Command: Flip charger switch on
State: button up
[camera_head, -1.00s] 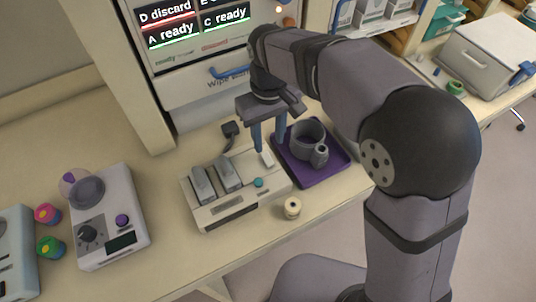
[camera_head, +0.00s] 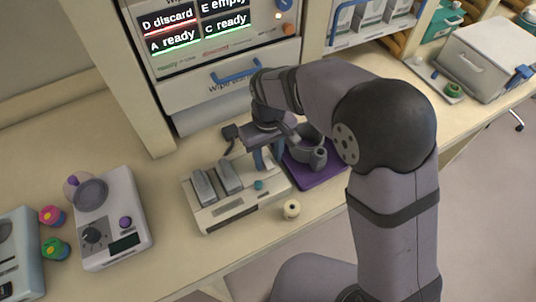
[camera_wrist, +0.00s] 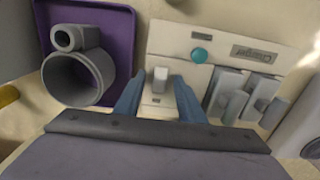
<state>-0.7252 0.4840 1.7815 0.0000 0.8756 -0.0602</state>
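The charger (camera_head: 240,212) is a cream box on the bench with grey blocks (camera_head: 204,186) seated in its left part and a teal button (camera_head: 259,184) near its front right. In the wrist view, the charger (camera_wrist: 178,38) shows a small pale switch (camera_wrist: 160,74) on a light plate. My gripper (camera_head: 264,158) is low over the charger's right end. In the wrist view, my gripper's blue fingers (camera_wrist: 158,92) are apart, one on each side of the switch, with nothing held. I cannot tell whether they touch it. The head view hides the switch behind the gripper.
A purple tray (camera_head: 318,177) with a grey cup-like part (camera_head: 309,146) stands close to the charger's right. A small cream spool (camera_head: 291,209) sits in front. A scale-like device (camera_head: 112,222) is at left. The screen cabinet (camera_head: 215,60) rises behind.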

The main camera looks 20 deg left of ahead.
grip_shut()
jog(key=p, duration=0.3)
jog(key=shift+w+a+r+g+h, duration=0.15)
jog(key=shift+r+g+h, duration=0.1)
jog(key=shift+g+h, duration=0.15)
jog(key=g+h+p, duration=0.1)
jog(key=p, duration=0.2)
jog(key=shift+w+a+f+g+h, duration=0.2)
jog(key=shift+w+a+g+h, duration=0.1)
jog(key=shift+g+h, duration=0.1)
jog(key=shift+w+a+f+g+h+p, duration=0.1)
jog(key=shift+f+g+h+p, duration=0.05)
jog(key=shift+g+h+p, duration=0.3)
